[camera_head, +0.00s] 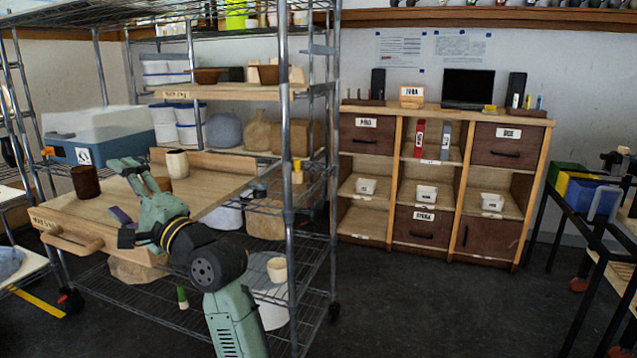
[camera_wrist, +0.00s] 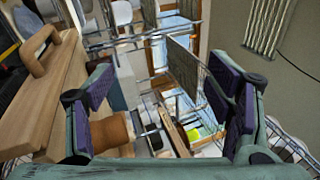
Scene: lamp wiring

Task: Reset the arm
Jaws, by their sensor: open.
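My gripper (camera_head: 122,190) is green with purple pads. It is open, reaching over the wooden drawer board on the left side of the metal rack. In the wrist view the two fingers (camera_wrist: 160,90) stand wide apart with nothing held between them. A dark brown cup (camera_head: 86,182) stands on the board beyond the fingers. A brown rounded thing, perhaps this cup, shows low beside the left finger in the wrist view (camera_wrist: 111,132). A cream cup (camera_head: 177,164) stands farther back on the board. No lamp or wire can be made out.
The board's wooden handle (camera_head: 66,240) is close to my gripper, and also shows in the wrist view (camera_wrist: 36,52). Rack posts (camera_head: 285,120) stand right of my arm. A blue cooler (camera_head: 100,135) is behind. A wooden cabinet (camera_head: 440,190) stands at the back, with open floor before it.

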